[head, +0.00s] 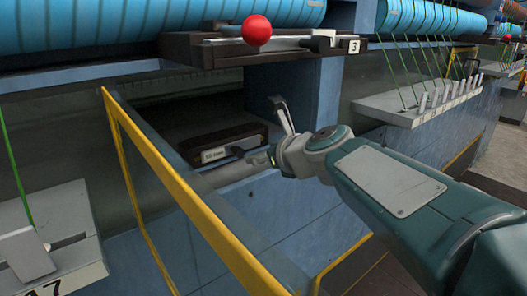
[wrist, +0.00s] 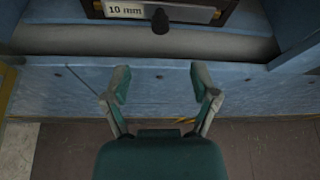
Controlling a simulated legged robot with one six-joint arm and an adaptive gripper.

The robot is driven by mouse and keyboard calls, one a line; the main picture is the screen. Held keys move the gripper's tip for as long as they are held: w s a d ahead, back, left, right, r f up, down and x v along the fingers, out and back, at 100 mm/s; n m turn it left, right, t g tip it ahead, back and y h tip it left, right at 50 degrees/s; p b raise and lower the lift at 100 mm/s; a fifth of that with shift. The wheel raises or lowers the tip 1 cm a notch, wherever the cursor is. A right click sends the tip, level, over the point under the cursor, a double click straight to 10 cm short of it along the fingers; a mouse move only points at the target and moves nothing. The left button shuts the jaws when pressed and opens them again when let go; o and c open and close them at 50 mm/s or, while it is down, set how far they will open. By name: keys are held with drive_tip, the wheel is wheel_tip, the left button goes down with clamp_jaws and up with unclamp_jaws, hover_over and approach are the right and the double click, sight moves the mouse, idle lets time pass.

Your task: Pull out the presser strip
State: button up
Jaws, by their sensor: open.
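A dark block with a white "10 mm" label, which looks like the presser strip (head: 225,140), lies in a recess of the blue machine frame in the head view. In the wrist view its label and pale front plate (wrist: 185,13) show at the top edge, with a black knob (wrist: 160,20) sticking out from the middle. My gripper (wrist: 160,82) is open and empty, its two fingers spread and apart from the knob. The knob is roughly centred between the fingers, beyond their tips. In the head view the gripper is just right of the block, partly hidden by its own wrist.
A yellow-edged guard panel (head: 185,195) stands left of my arm. A red ball knob (head: 257,30) sits on a dark bar marked 3 above the recess. Blue rollers (head: 160,22) run overhead. Pale trays with green threads (head: 425,100) stand at right.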

sight(240, 153)
drive_tip(key=x, duration=1)
drive_tip(key=shift+w+a+f, duration=0.2)
drive_tip(key=shift+w, duration=0.05)
drive_tip(key=shift+s+d, duration=0.1)
clamp_jaws()
